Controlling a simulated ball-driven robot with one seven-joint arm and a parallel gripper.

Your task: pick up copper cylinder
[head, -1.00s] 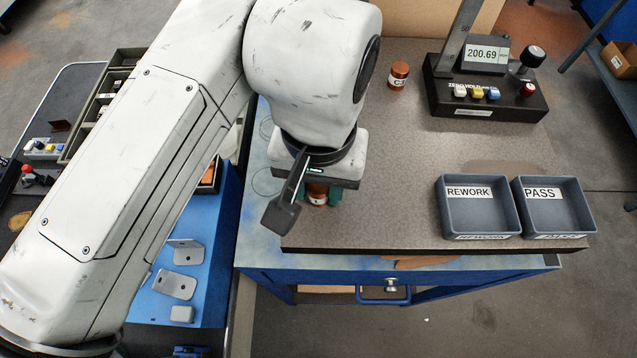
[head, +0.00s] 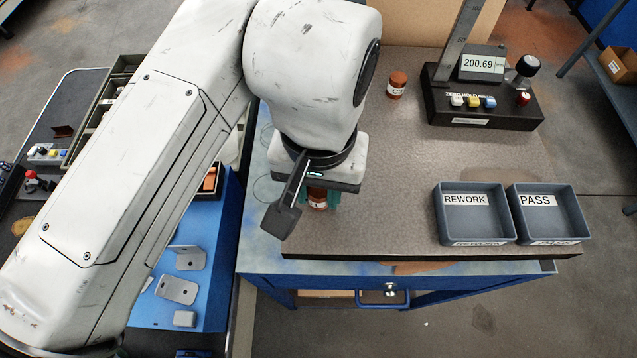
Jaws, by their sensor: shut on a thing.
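A copper cylinder (head: 318,203) with a pale label shows below my gripper (head: 319,197), near the left part of the stone-topped bench. The gripper's teal fingers are on both sides of it and shut on it. The wrist hides its upper part, and I cannot tell whether its base touches the bench top. A second copper cylinder (head: 397,85), with a white label, stands upright on the bench farther back, apart from the gripper.
Grey trays marked REWORK (head: 474,239) and PASS (head: 550,238) sit at the bench's right front. A gauge (head: 482,108) reading 200.69 stands at the back right. The middle of the stone top (head: 400,170) is clear. A blue surface with metal brackets (head: 178,290) lies at left.

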